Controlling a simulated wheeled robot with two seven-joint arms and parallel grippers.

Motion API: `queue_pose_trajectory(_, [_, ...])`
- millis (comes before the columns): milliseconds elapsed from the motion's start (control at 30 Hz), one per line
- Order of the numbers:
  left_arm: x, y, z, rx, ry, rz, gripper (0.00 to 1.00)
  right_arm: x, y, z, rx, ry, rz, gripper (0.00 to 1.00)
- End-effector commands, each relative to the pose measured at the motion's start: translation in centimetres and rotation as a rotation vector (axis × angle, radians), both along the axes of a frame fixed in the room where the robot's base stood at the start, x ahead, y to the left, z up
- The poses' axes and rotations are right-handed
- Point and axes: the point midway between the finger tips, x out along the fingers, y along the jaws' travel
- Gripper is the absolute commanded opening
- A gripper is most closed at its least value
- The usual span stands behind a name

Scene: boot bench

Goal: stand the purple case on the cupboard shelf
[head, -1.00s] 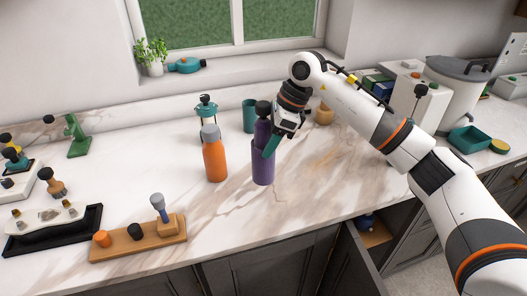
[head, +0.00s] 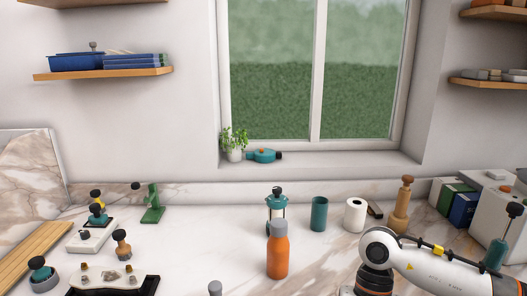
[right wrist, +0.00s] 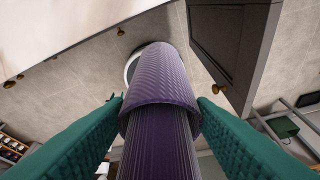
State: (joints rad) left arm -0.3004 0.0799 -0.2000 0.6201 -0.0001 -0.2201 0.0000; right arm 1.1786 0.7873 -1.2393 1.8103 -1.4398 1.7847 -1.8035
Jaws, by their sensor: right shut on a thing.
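The purple case (right wrist: 160,75) is a ribbed purple cylinder with a wider sleeve around a narrower lower part. It fills the middle of the right wrist view. The teal fingers of my right gripper (right wrist: 160,102) are shut on it, one on each side. Tiled floor shows behind it, beside the counter. The case and this gripper are below the head view, where only part of my right arm shows at the lower right. A dark cupboard door (right wrist: 228,35) stands at the upper right of the wrist view. I cannot make out the cupboard shelf. My left gripper is out of view.
The white counter edge (right wrist: 60,25) is at the wrist view's upper left, with brass knobs below it. On the counter stand an orange bottle (head: 278,255), a teal lantern (head: 276,205), a teal cup (head: 319,214), a paper roll (head: 355,214) and a wooden mill (head: 399,210).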

Motion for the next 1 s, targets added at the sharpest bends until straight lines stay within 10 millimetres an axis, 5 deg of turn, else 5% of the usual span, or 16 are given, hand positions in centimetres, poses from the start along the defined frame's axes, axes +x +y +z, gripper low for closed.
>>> queue_pose_trajectory(100, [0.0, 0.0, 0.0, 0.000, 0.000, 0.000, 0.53, -2.4, -0.5, -0.8, 0.000, -0.002, 0.171, 0.16])
queue_pose_trajectory(300, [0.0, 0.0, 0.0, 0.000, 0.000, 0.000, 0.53, -4.1, -0.9, -1.4, 0.000, -0.005, 0.304, 0.16])
queue_pose_trajectory(833, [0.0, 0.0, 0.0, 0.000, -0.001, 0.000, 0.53, -4.1, -0.9, -1.4, 0.001, -0.004, 0.304, 0.16])
queue_pose_trajectory(1000, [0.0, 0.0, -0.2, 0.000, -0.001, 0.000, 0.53, -2.8, -1.0, -1.1, 0.002, -0.005, 0.193, 0.16])
